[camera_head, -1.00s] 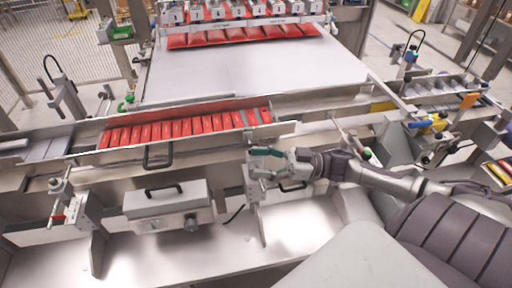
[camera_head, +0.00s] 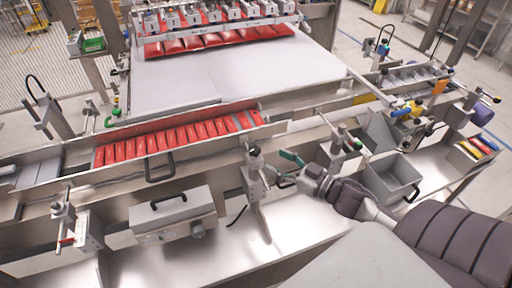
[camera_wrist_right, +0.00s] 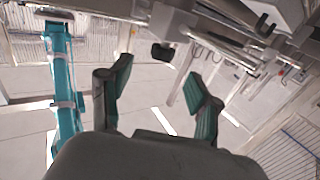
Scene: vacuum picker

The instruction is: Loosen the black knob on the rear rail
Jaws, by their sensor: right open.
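A black knob (camera_head: 254,150) sits on top of a metal bracket at the front rail (camera_head: 190,165), beside my right gripper. My right gripper (camera_head: 284,168) is open and empty, just right of that bracket and apart from the knob. In the right wrist view, the open fingers (camera_wrist_right: 160,80) with green pads frame a black knob (camera_wrist_right: 162,52) on a metal rod, farther off than the fingertips. I cannot tell if both views show the same knob. Another clamp post (camera_head: 384,72) stands at the rear right. My left gripper is not in view.
Red packs (camera_head: 165,140) fill the channel behind the front rail. A grey box with a black handle (camera_head: 172,215) hangs at the front. A grey bin (camera_head: 392,178) stands right of my gripper. A teal-green bar (camera_wrist_right: 65,85) shows left in the wrist view.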

